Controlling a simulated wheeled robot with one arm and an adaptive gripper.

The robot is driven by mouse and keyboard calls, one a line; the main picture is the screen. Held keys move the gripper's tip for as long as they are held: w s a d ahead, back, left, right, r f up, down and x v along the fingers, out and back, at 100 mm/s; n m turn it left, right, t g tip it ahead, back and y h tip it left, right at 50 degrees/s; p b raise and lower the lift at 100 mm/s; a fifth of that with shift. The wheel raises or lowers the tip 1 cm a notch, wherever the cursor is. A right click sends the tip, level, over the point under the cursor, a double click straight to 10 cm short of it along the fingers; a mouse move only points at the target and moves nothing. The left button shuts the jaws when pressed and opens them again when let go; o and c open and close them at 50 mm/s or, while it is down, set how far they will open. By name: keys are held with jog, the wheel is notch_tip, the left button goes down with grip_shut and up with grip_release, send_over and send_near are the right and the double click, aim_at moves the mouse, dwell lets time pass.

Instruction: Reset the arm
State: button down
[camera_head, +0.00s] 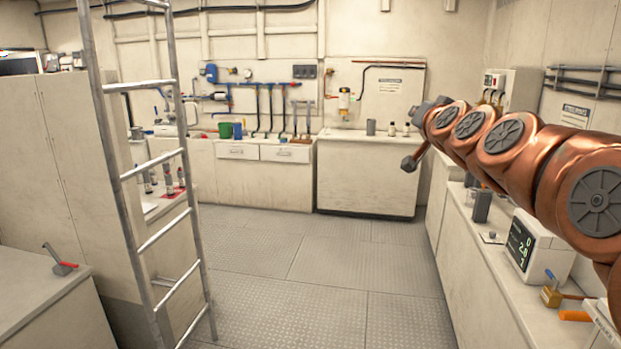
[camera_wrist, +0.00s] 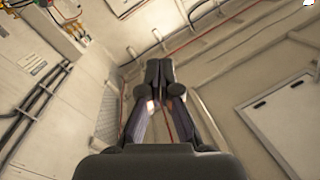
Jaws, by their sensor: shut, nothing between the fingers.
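My arm, copper-coloured with grey joint caps, reaches in from the right edge of the head view. Its end, with a dark grey piece hanging down, is at the upper right, above the right-hand counter. In the wrist view my gripper (camera_wrist: 158,72) is shut, its two dark fingers together with nothing between them. The wrist view looks toward walls and ceiling panels, and no object is near the fingers. In the head view the fingers cannot be made out clearly.
A metal ladder (camera_head: 150,170) stands at the left, near a tall cabinet (camera_head: 60,150). The right counter (camera_head: 470,255) carries a display device (camera_head: 535,246) and a padlock (camera_head: 551,293). A back counter (camera_head: 365,175) holds small containers. The plated floor (camera_head: 320,265) in the middle is clear.

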jog(key=s+a+f+n+g+y, duration=0.25)
jog(key=s+a+f+g, duration=0.25)
jog(key=s+f, duration=0.55)
jog(key=s+a+f+n+g+y, duration=0.1)
jog(key=s+a+f+n+g, duration=0.4)
jog(key=f, duration=0.8)
jog(key=s+d+f+g+h, duration=0.1)
jog(key=s+f+g, duration=0.2)
jog(key=s, duration=0.8)
jog(key=s+d+f+m+g+h, duration=0.1)
jog(key=s+d+f+g, duration=0.1)
jog(key=s+f, duration=0.6)
jog(key=s+d+f+m+g+h, duration=0.1)
jog(key=s+f+g, duration=0.3)
jog(key=s, duration=1.1)
jog(key=shift+d+f+g, duration=0.3)
jog(key=shift+f, duration=0.45)
jog(key=shift+d+h, duration=0.15)
jog(key=shift+h, duration=0.1)
